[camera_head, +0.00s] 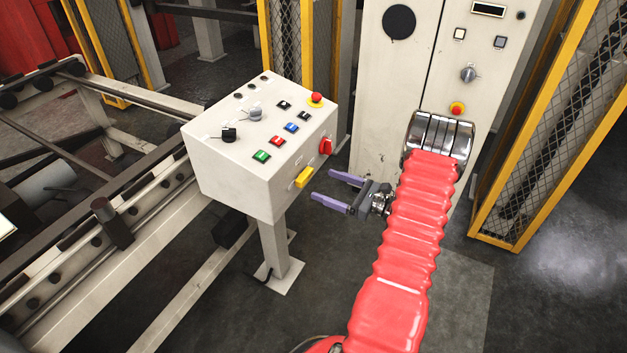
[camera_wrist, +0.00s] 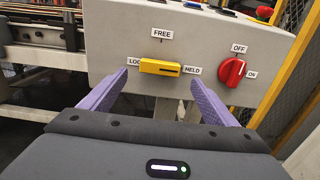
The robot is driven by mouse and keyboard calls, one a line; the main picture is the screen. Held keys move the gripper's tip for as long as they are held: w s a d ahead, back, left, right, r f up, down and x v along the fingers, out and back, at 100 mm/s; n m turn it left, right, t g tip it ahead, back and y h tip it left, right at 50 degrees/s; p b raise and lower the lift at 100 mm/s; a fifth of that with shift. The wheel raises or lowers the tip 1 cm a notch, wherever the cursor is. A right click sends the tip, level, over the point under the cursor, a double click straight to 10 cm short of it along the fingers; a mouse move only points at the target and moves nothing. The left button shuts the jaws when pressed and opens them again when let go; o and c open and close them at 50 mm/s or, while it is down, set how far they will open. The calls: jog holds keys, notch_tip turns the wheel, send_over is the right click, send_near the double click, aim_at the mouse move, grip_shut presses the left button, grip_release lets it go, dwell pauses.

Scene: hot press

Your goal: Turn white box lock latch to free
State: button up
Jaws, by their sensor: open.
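The white box (camera_head: 240,165) stands on a post left of my arm, with buttons and knobs on its sloped top. Its lock latch (camera_wrist: 160,67) is a yellow bar on the front face, lying about horizontal. A FREE label (camera_wrist: 161,33) is above it, a partly covered label starting LOC is at its left and HELD at its right. The latch also shows in the head view (camera_head: 304,177). My gripper (camera_head: 339,188) has purple fingers, is open and empty, and faces the latch from a short distance. In the wrist view its fingers (camera_wrist: 152,98) are spread below and either side of the latch.
A red OFF/ON rotary switch (camera_wrist: 232,72) is right of the latch on the same face. A red emergency button (camera_head: 316,98) is on the box top. A tall white cabinet (camera_head: 385,100) and yellow mesh fences (camera_head: 545,130) stand behind and right. A rail frame (camera_head: 120,220) is at left.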

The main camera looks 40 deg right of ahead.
aim_at(308, 178)
jog(key=x, duration=0.6)
jog(key=shift+c, duration=0.4)
jog(key=shift+d, duration=0.1)
jog(key=c, duration=1)
